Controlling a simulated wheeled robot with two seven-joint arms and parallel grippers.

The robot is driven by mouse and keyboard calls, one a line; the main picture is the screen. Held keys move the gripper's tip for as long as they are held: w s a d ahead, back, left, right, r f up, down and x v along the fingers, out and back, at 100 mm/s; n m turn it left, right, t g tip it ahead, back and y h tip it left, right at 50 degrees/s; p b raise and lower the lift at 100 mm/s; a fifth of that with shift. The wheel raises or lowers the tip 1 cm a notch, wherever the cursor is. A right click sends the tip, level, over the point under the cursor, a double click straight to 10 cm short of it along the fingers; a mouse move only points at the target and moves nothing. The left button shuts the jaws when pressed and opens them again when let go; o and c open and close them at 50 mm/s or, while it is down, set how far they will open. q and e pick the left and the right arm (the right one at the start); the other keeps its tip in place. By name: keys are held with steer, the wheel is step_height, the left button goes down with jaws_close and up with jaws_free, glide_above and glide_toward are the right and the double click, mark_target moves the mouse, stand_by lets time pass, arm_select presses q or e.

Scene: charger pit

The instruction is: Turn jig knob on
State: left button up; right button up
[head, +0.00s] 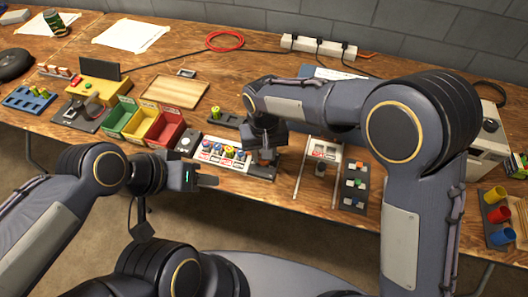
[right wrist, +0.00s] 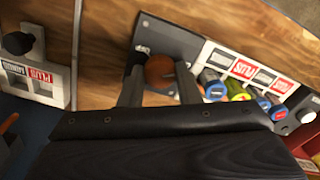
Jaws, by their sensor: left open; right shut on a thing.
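The jig knob (right wrist: 159,70) is round and orange-brown and sits on a grey plate (right wrist: 182,40) in the right wrist view. The fingers of my right gripper (right wrist: 160,84) stand on either side of it, shut on it. In the head view my right gripper (head: 264,150) is over the plate (head: 262,171) at the table's front edge, and my own arm mostly hides the knob there. I cannot tell which way the knob is set. My left gripper (head: 208,181) is open and empty, in front of the table edge.
Beside the plate is a white charger (head: 205,155) with several coloured batteries. Green, yellow and red bins (head: 168,133) stand left of it. A white panel with a black knob (head: 320,169) lies to the right. A wooden tray (head: 174,90) lies behind.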

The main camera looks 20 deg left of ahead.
stand_by(0.4)
steer(key=o, duration=1)
steer(key=shift+c, duration=0.2)
step_height(320, 180, up, 8)
steer(key=shift+f+p, duration=0.1)
steer(key=shift+p, duration=0.2)
steer(key=s+d+r+m+y+p, duration=0.1)
steer(key=d+r, duration=0.3)
steer(key=d, duration=0.3)
steer(key=s+d+r+m+t+y+p, duration=0.1)
steer(key=d+r, duration=0.3)
steer(key=d, duration=0.3)
steer(key=s+d+r+m+y+p, duration=0.1)
steer(key=d+r+p, duration=0.1)
steer(key=d+r, duration=0.35)
steer(key=s+d+f+m+t+p, duration=0.1)
steer(key=s+d+m+t+p, duration=0.2)
steer(key=s+d, duration=0.9)
steer(key=shift+s+d+f+t+y, duration=0.35)
steer(key=shift+s+t, duration=0.45)
steer(key=shift+s, duration=0.3)
